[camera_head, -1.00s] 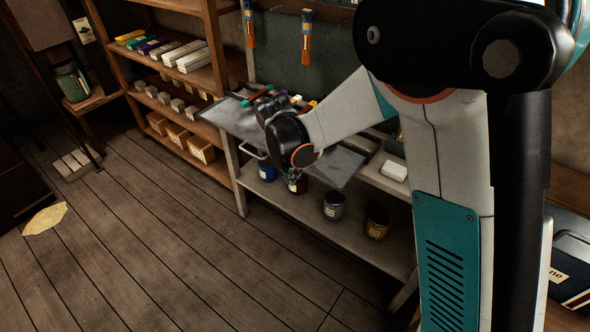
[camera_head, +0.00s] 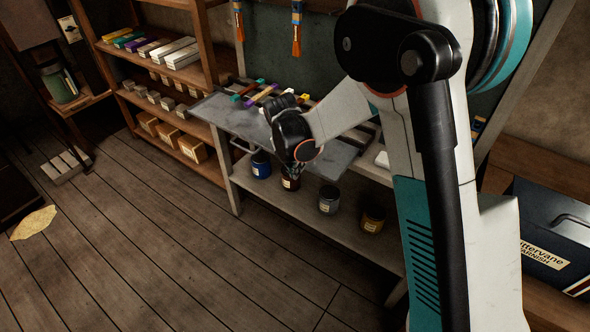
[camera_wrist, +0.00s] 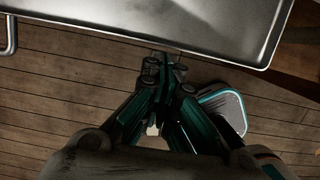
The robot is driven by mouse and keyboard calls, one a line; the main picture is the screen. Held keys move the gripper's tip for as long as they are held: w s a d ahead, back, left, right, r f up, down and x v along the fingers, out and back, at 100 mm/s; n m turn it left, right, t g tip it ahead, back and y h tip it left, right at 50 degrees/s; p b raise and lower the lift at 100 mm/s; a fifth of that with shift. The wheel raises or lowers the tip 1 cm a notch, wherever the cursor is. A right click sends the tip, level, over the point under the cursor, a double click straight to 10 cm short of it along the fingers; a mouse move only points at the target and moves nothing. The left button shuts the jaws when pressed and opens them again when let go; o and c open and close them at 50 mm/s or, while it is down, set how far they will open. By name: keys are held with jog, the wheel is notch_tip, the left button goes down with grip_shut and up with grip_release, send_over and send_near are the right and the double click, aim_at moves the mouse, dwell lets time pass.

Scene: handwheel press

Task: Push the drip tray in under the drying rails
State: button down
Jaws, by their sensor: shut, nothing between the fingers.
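The drip tray (camera_head: 227,118) is a flat grey metal tray on the workbench, jutting out at the front, with a bar handle (camera_head: 240,147) on its front left. In the wrist view the tray (camera_wrist: 150,25) fills the top, with its raised rim running across and its handle at the far left. The drying rails (camera_head: 262,95) lie above and behind it, carrying colourful pieces; my arm hides part of them. My gripper (camera_wrist: 165,60) is shut and empty, its fingertips at the tray's front rim, right of the handle. I cannot tell whether they touch.
A shelf unit (camera_head: 180,70) stands at the left. A dark varnish case (camera_head: 552,240) is at the right. The floor in front is clear.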

jog(key=w+d, duration=0.2)
jog(key=w, duration=0.1)
jog(key=w+d, duration=0.5)
jog(key=w, duration=0.2)
jog(key=shift+d, duration=0.4)
